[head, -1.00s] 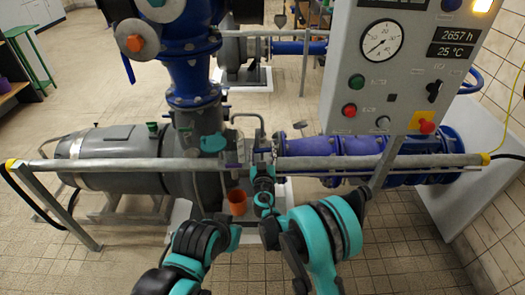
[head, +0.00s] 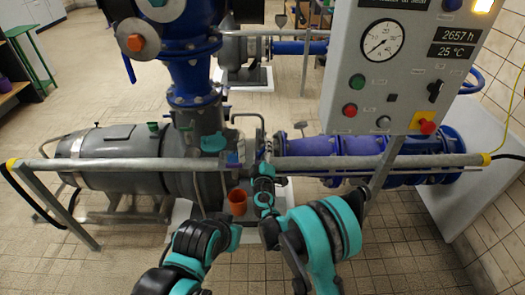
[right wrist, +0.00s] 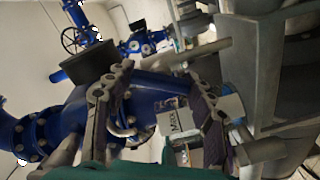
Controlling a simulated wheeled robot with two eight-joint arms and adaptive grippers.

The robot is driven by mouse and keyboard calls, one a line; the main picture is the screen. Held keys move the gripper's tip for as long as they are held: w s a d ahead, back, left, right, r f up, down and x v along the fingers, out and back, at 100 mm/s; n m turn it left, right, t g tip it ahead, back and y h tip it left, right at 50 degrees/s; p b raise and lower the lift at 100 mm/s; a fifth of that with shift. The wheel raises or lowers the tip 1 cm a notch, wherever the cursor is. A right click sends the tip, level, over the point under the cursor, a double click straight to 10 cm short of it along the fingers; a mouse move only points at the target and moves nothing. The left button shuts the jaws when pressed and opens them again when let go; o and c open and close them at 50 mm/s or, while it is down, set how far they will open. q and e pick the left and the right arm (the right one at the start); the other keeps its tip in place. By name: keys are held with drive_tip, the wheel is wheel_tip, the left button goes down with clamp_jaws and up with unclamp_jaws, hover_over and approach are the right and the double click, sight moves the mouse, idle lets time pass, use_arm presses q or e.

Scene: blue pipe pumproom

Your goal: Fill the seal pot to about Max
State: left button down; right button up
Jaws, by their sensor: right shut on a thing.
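My right gripper (head: 264,152) is beyond the grey rail, beside the pump's upright pipework. In the right wrist view its two dark fingers (right wrist: 160,108) stand apart, with a small pale piece with dark markings (right wrist: 180,122) between or behind them. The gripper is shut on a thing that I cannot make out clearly. A small bluish shape (head: 233,158) shows just left of the gripper in the head view; I cannot tell whether it is held. I cannot make out the seal pot or its Max mark with certainty. My left arm shows at the bottom, but its gripper cannot be made out.
A grey rail (head: 130,164) crosses in front of the grey pump motor (head: 110,145) and blue pipe (head: 325,147). An orange cup (head: 238,202) stands low by the pump. A control panel (head: 391,65) with a gauge stands at right. The tiled floor at front left is clear.

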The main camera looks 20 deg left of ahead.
drive_tip(key=shift+n, duration=1.2)
drive_tip(key=o, duration=1.2)
drive_tip(key=shift+f, duration=0.1)
drive_tip(key=v, duration=1.2)
